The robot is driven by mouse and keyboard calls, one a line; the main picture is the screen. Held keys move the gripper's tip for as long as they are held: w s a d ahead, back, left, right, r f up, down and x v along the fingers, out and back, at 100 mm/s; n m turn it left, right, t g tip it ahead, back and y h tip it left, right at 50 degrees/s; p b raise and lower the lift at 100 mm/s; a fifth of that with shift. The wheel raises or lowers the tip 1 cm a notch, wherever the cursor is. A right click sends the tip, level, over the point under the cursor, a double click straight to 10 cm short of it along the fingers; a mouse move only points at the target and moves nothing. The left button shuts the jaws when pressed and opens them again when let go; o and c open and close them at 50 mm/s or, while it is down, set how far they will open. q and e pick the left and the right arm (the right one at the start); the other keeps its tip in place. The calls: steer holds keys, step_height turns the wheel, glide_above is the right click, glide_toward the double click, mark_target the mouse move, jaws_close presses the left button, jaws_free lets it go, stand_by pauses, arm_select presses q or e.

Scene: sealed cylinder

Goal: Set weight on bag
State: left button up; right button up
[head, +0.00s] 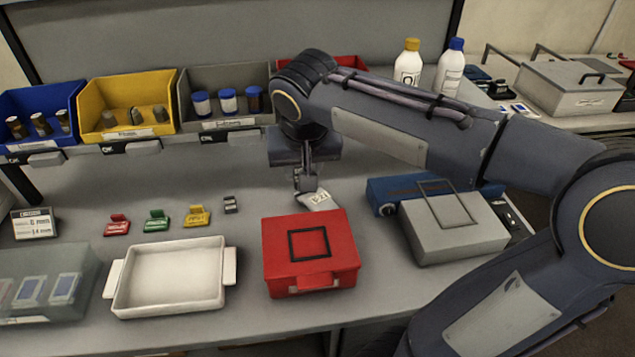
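My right arm reaches in from the right, and its gripper (305,182) points down at the middle of the table, behind the red box. A small pale packet with a printed label (322,200), which looks like the bag, lies just below and right of the fingertips. The fingers are small and partly merge with the packet's edge, so I cannot tell whether they are open, shut or holding something. A small dark grey block (231,204), possibly the weight, stands on the table left of the gripper. My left gripper is not in view.
A red box (335,268) stands in front of the packet. A white tray (135,293) is at front left, with red, green and yellow tags behind it. A grey case (452,240) and blue case (385,196) stand right. Coloured bins (96,95) line the back.

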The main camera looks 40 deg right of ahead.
steer(key=w+d+f, duration=0.1)
steer(key=d+f, duration=0.1)
steer(key=w+d+f, duration=0.1)
steer(key=d+f, duration=0.1)
steer(key=w+d+f, duration=0.1)
steer(key=d+f, duration=0.1)
steer(key=shift+w+f, duration=0.2)
steer(key=shift+w, duration=0.2)
steer(key=x, duration=0.3)
steer(key=shift+s+f+b, duration=0.25)
steer(key=shift+s+b, duration=0.05)
steer(key=shift+b, duration=0.05)
steer(key=shift+f, duration=0.3)
steer(key=shift+f, duration=0.1)
steer(key=o, duration=1.1)
